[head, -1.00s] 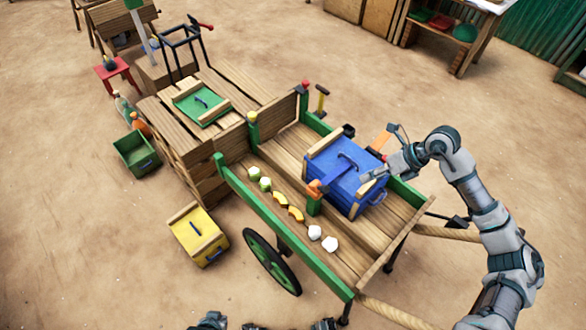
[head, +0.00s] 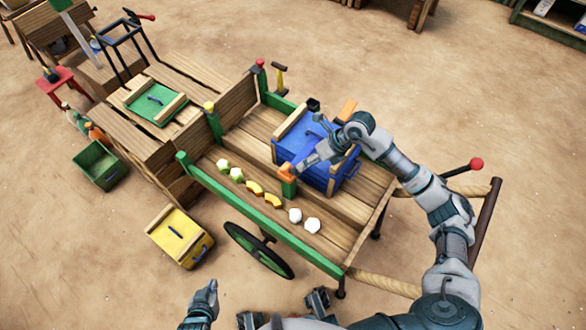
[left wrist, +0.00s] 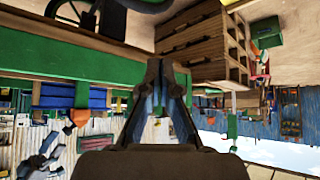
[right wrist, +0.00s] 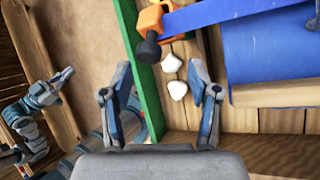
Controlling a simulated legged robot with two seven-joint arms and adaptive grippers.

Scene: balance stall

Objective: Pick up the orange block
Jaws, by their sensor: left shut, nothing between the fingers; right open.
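An orange block (head: 347,110) shows at the far side of the blue box (head: 325,180), partly behind my right arm. In the right wrist view an orange piece with a black knob (right wrist: 150,22) sits at the end of a blue bar (right wrist: 220,14). My right gripper (head: 298,170) is open and empty above the cart; its spread fingers (right wrist: 160,95) show in the right wrist view. My left gripper (head: 212,287) is shut and empty, low in front of the cart.
White stones (head: 304,220) and yellow and green pieces (head: 255,188) lie in a row on the cart's near shelf. A green rail (head: 245,205) edges the cart. A yellow box (head: 180,237) and green crate (head: 98,165) stand on the ground to the left.

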